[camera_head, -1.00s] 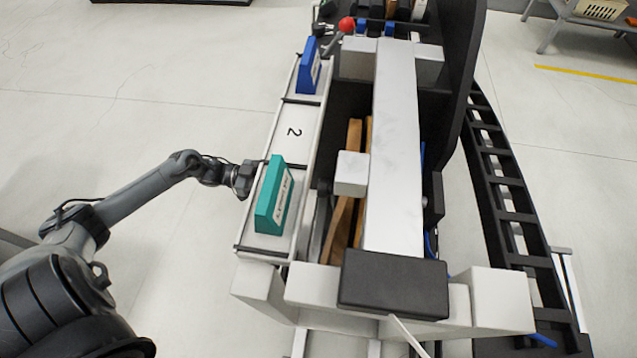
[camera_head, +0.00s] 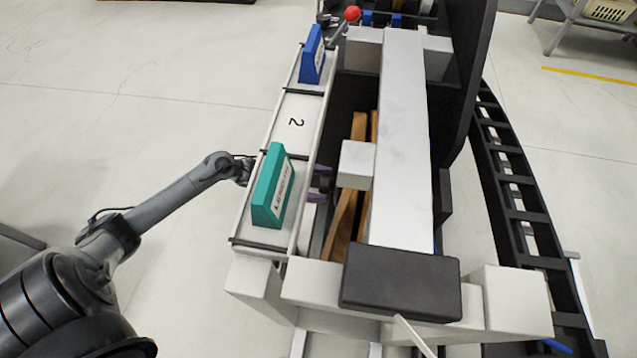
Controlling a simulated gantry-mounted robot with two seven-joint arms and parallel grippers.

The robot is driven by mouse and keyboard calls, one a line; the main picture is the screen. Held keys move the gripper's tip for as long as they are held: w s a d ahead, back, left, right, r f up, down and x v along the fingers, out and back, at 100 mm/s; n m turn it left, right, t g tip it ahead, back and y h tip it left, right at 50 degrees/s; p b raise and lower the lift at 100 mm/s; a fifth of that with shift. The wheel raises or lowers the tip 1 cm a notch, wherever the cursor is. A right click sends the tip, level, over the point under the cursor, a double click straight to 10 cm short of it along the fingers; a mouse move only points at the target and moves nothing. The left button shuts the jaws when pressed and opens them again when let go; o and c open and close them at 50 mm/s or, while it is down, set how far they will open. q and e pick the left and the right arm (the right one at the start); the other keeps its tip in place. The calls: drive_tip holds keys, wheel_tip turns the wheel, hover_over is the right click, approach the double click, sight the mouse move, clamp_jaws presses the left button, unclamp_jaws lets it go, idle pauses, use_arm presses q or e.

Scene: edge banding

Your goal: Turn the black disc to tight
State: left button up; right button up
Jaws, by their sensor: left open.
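My left arm comes in from the left and passes behind the teal box on the shelf. The fingers of my left gripper (camera_head: 321,184) show just right of the shelf, apart from each other, one above the other in the picture. The rest of this gripper is hidden by the shelf and the teal box. No black disc can be made out for certain; any disc near the fingers is hidden or too small to tell. Nothing is seen held. My right gripper is out of view.
The white shelf (camera_head: 297,122) marked 2 carries a teal box (camera_head: 268,190) and a blue box (camera_head: 312,58). Right of the fingers are a white block (camera_head: 357,165), brown curved strips (camera_head: 341,222) and a long white beam (camera_head: 403,140). A red knob (camera_head: 352,13) is at the top.

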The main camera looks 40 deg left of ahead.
use_arm(q)
drive_tip(key=shift+c, duration=0.2)
drive_tip(key=c, duration=1)
drive_tip(key=shift+m, duration=0.4)
drive_tip(key=shift+m+p, duration=0.55)
drive_tip(key=shift+m, duration=5.05)
